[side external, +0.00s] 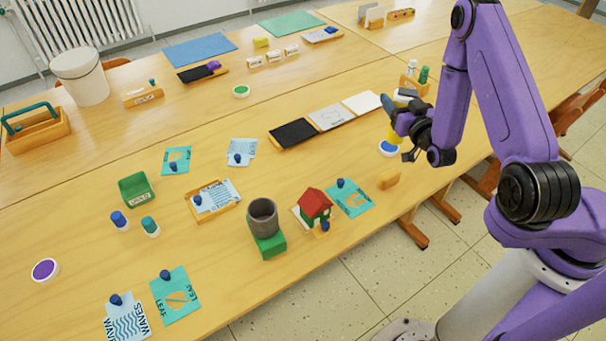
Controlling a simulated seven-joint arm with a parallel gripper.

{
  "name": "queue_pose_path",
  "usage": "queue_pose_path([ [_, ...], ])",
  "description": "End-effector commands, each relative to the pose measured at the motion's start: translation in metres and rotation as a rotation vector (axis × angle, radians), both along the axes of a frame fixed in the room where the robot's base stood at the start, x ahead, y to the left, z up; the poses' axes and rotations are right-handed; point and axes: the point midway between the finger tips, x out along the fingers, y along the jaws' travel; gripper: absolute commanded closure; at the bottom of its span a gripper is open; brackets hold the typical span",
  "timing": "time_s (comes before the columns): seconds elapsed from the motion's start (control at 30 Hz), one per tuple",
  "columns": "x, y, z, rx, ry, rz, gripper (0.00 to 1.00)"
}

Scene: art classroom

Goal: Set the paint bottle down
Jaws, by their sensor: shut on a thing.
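My gripper (399,122) is at the right side of the long wooden table. It is shut on a yellow paint bottle (393,133), which is mostly hidden by the gripper. The bottle is just above or beside a round white lid with blue inside (389,149); I cannot tell whether they touch. Behind the gripper stands a small wooden rack (414,86) with a green bottle (423,75) and a white-topped bottle (412,67).
Black, grey and white panels (327,117) lie left of the gripper. A wooden block (388,180) lies near the front edge. Stencil cards, a green bin (136,188), a grey cup (263,216) on a green block and a toy house (314,207) stand further left.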

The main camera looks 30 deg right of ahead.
Motion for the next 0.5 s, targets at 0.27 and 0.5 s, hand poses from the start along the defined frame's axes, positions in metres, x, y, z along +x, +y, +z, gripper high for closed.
queue_pose_path([
  [0.27, -0.004, 0.122, 0.013, 0.009, -0.005, 0.331, 0.86],
  [0.5, -0.02, 0.18, 0.022, 0.021, -0.011, 0.498, 0.86],
])
